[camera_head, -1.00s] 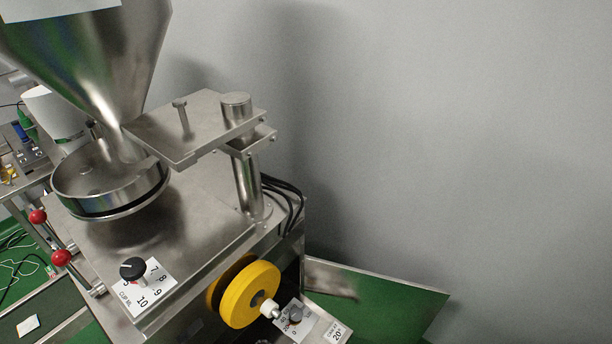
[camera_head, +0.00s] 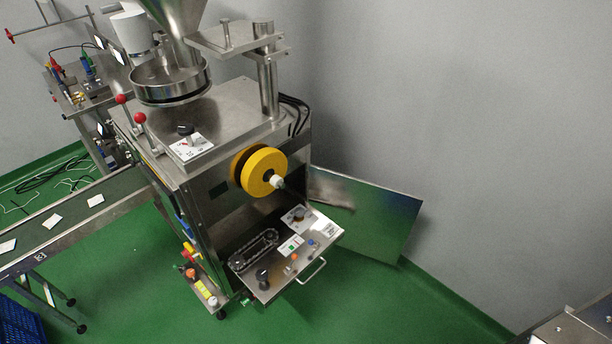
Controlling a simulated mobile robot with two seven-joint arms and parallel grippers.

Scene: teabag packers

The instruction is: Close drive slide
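The drive slide (camera_head: 318,246) is a metal drawer-like tray sticking out of the front of the teabag packing machine, low on its body. It carries a black chain drive (camera_head: 253,250), several knobs and buttons, and white labels. A metal handle (camera_head: 312,271) is on its front edge. The slide stands pulled out from the machine (camera_head: 212,188). Neither of my grippers shows in the head view.
A yellow wheel (camera_head: 264,171) sticks out above the slide. An open metal panel (camera_head: 372,212) stands to the right by the wall. A conveyor (camera_head: 75,218) with teabags runs off left. A metal object (camera_head: 572,328) is at bottom right. Green floor in front is clear.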

